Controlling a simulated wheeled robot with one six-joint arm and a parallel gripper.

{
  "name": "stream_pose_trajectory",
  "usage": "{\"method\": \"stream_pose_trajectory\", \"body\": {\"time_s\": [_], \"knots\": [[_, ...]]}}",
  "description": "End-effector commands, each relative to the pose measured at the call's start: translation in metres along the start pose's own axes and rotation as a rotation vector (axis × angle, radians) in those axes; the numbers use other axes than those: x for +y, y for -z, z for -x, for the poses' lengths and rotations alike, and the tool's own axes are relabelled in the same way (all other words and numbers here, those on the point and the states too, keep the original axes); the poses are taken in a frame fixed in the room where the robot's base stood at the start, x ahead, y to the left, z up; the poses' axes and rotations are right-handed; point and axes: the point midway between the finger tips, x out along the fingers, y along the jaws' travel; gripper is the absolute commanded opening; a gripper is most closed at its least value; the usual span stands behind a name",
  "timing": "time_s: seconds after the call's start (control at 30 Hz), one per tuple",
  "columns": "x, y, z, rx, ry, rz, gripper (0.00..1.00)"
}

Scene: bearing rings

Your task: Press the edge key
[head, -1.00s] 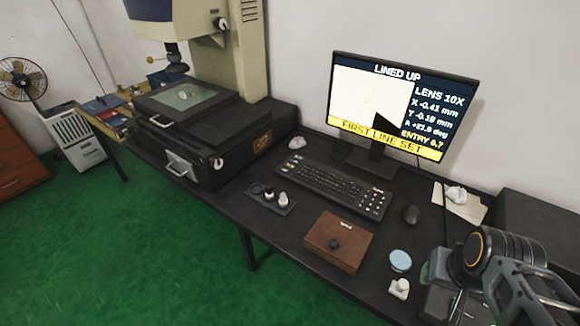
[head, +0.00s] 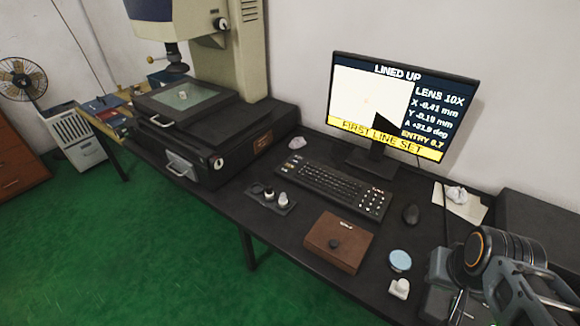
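A black keyboard (head: 335,186) lies on the dark bench in front of the monitor, with a block of pale keys at its right end. No key's label is legible, so I cannot tell which is the edge key. The monitor (head: 398,112) reads "LINED UP", "LENS 10X" and, on a yellow band, "FIRST LINE SET" and "ENTRY 0,7". Part of my arm shows at the lower right, to the right of the keyboard and apart from it. I cannot make out my gripper's fingertips.
A measuring machine with a glass stage (head: 182,97) stands at the left. A small panel with knobs (head: 270,197), a brown box (head: 338,241), a mouse (head: 410,214), a light blue disc (head: 400,260) and a white piece (head: 399,288) lie around the keyboard. Crumpled paper (head: 456,193) lies at the right.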

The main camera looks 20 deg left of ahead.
Motion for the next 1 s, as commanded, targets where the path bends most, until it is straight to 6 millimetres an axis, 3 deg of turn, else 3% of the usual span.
{"method": "stream_pose_trajectory", "body": {"time_s": [0.87,1.0], "knots": [[0.000,0.000,0.000,0.000,0.000,0.000,0.00],[0.000,0.003,0.013,0.005,0.000,0.001,0.00]]}}
